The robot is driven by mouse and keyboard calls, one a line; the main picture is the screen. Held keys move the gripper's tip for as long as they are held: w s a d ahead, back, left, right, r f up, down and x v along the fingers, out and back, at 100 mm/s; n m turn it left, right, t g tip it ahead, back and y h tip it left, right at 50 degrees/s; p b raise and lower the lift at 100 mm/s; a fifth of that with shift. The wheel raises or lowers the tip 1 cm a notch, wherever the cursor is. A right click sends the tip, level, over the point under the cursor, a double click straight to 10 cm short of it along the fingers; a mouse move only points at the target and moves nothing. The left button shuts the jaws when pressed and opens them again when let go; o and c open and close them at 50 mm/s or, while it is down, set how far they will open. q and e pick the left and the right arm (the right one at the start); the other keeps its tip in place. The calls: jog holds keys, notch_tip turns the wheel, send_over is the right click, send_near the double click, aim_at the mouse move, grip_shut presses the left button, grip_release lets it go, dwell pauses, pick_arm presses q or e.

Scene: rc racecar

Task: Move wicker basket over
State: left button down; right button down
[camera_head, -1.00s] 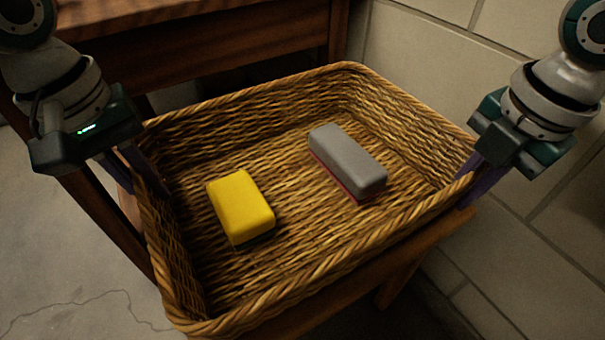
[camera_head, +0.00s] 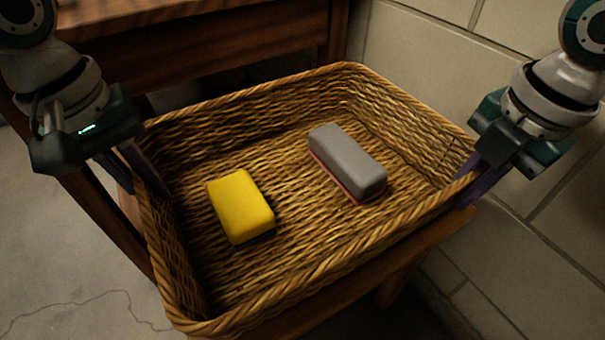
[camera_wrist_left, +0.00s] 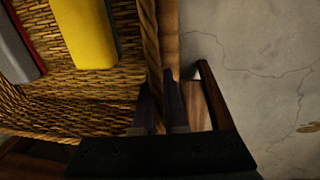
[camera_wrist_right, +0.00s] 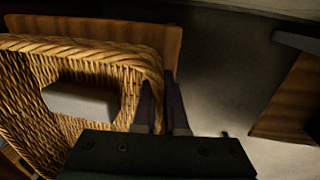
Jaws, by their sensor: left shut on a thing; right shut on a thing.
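The wicker basket (camera_head: 300,290) is a wide, open rectangular basket in the middle of the head view, over a small wooden stand. Inside lie a yellow block (camera_head: 240,205) on the left and a grey block with a red underside (camera_head: 347,162) on the right. My left gripper (camera_head: 145,178) is shut on the basket's left wall, one finger inside and one outside; the left wrist view shows the fingers (camera_wrist_left: 163,105) astride the rim. My right gripper (camera_head: 475,180) is shut on the right wall, and its fingers (camera_wrist_right: 165,105) straddle the rim in the right wrist view.
A wooden table (camera_head: 210,45) stands behind the basket at the upper left. A pale block wall (camera_head: 540,215) is close on the right. The wooden stand (camera_head: 400,260) shows below the basket. Bare concrete floor (camera_head: 70,270) lies at the lower left.

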aim_at(476, 172)
pick_arm(q)
jog(key=shift+r, duration=0.15)
pick_arm(e)
jog(key=shift+r, duration=0.15)
